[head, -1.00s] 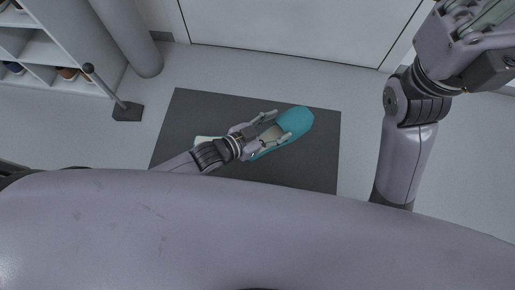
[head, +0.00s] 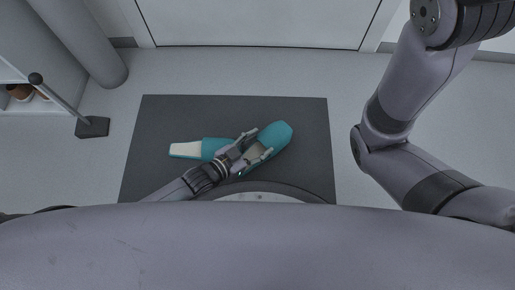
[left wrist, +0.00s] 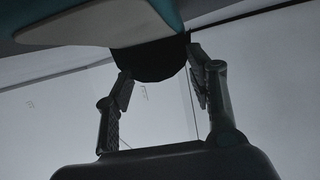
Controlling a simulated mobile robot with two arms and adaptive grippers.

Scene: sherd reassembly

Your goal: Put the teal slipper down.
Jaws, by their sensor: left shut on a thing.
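The teal slipper (head: 277,137) is in the grip of my left gripper (head: 257,146), its closed toe pointing to the upper right in the head view. The fingers sit at its open part, and it is over the dark mat (head: 305,112); I cannot tell whether it touches the mat. Another teal piece with a cream inside (head: 186,149) lies left of the gripper, partly hidden by it, and looks like a second slipper. In the left wrist view, a dark rounded end (left wrist: 150,62) shows between the fingers. My right gripper is out of view.
A dark post on a square base (head: 92,127) stands left of the mat. A shelf with shoes (head: 22,92) is at the far left, near a grey column (head: 85,45). A white door (head: 255,22) is behind.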

